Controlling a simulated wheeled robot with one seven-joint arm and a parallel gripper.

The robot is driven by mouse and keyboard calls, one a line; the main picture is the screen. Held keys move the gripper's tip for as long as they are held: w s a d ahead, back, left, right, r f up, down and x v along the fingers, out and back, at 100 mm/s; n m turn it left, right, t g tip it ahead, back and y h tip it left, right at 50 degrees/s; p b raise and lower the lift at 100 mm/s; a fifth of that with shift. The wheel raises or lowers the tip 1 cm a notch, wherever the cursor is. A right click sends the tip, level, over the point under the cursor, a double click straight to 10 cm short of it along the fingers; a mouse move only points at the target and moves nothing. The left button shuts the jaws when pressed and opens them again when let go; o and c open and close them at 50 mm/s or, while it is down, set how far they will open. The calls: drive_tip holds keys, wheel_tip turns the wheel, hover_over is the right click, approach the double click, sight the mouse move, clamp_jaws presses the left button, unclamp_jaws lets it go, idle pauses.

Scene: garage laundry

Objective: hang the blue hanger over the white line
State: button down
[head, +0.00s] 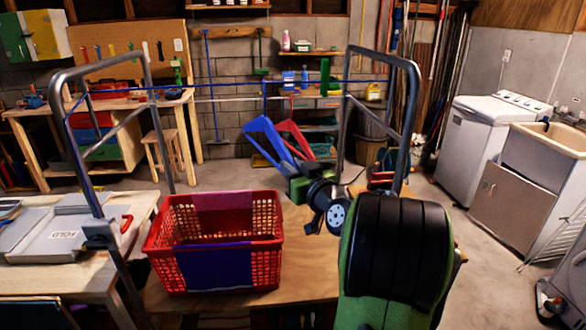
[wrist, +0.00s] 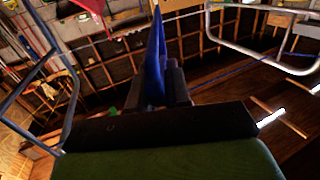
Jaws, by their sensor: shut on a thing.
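The blue hanger (head: 280,148) is in my gripper (head: 298,175), tilted, behind the red basket in the head view. In the wrist view the blue hanger (wrist: 155,60) stands edge-on between the shut fingers of my gripper (wrist: 161,90). The white line (head: 228,99) runs across between two grey metal frames, beyond and above the hanger in the head view. The hanger appears apart from it. A pale line (wrist: 185,17) also shows near the top of the wrist view. The hanger's hook is hard to make out.
A red hanger (head: 298,137) shows just right of the blue one. A blue line (head: 228,84) also spans the frames (head: 108,140) (head: 408,120). A red basket (head: 263,270) with purple and blue cloths stands on a wooden table. A washer (head: 478,140) is at the right.

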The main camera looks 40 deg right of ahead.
drive_tip(key=shift+r+p, duration=1.35)
drive_tip(key=shift+r, duration=1)
